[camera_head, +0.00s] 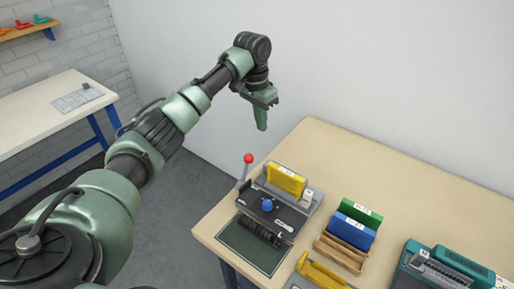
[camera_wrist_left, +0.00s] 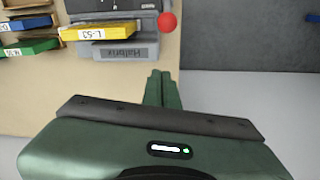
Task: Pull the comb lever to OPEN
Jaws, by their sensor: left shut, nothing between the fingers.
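The comb lever (camera_head: 245,169) stands upright at the left side of a grey and black binding machine (camera_head: 300,205) and ends in a red ball knob (camera_head: 249,158). The knob also shows in the left wrist view (camera_wrist_left: 167,22), beside the machine (camera_wrist_left: 122,50). My left gripper (camera_head: 262,127) points down, shut and empty, in the air above and behind the lever, apart from it. In the left wrist view its closed fingers (camera_wrist_left: 162,76) show below the knob. My right gripper is in neither view.
A yellow block (camera_head: 286,180) sits on the machine, with a blue knob (camera_head: 267,205) in front. Green (camera_head: 362,211) and blue (camera_head: 352,229) blocks stand in a wooden rack to the right. A teal machine (camera_head: 445,268) is at far right. The table's back is clear before the wall.

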